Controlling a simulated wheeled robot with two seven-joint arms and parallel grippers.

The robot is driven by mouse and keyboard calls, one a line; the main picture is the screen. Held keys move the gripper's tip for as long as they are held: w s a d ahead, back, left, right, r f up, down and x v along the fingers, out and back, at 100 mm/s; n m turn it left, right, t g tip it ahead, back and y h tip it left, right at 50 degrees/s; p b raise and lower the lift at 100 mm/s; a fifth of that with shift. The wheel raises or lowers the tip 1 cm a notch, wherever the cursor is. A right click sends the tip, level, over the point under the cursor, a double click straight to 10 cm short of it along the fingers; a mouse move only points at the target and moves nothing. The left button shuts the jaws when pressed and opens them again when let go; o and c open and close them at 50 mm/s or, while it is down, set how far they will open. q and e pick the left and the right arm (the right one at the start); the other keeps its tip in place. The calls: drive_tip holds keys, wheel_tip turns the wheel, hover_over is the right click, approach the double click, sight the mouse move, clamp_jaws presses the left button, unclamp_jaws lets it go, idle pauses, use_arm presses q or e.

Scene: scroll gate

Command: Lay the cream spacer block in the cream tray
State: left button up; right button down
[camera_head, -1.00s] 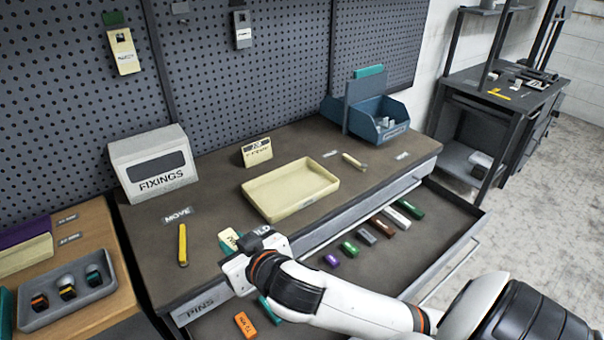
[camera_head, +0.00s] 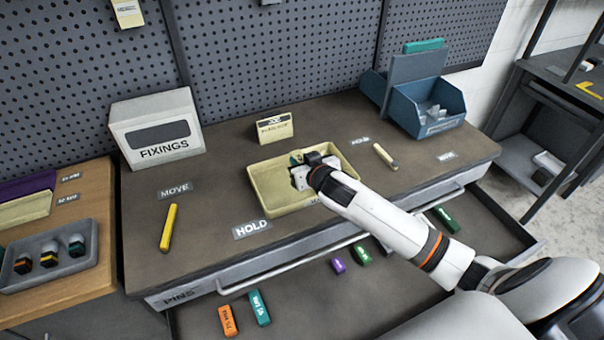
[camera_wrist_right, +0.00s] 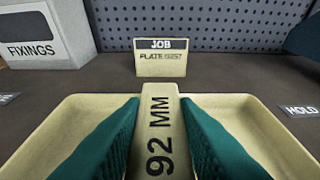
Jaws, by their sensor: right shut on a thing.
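The cream tray (camera_head: 264,198) lies on the dark bench top, and its interior also shows in the right wrist view (camera_wrist_right: 258,128). My right gripper (camera_head: 298,162) is over the tray's middle. In the right wrist view its teal fingers are shut on the cream spacer block (camera_wrist_right: 160,140), marked 92 MM. The block points toward the tray's far side. Whether it touches the tray floor cannot be told. In the head view the gripper and arm hide most of the block and the tray's right part. My left gripper is not in view.
A cream job card (camera_head: 274,128) stands behind the tray. The FIXINGS box (camera_head: 155,128) is left, a yellow bar (camera_head: 169,228) lies front left, and a blue bin (camera_head: 425,105) stands right. Below the bench edge, the open drawer holds orange (camera_head: 228,321), teal (camera_head: 260,307) and other blocks.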

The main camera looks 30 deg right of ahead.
drive_tip(key=shift+w+d+f, duration=0.1)
drive_tip(key=shift+d+f, duration=0.1)
drive_tip(key=shift+f, duration=2)
drive_tip(key=c, duration=1.1)
unclamp_jaws()
drive_tip(key=shift+a+f, duration=0.1)
drive_tip(key=shift+f, duration=0.05)
drive_tip(key=b+v, duration=0.1)
drive_tip(key=v, duration=1.1)
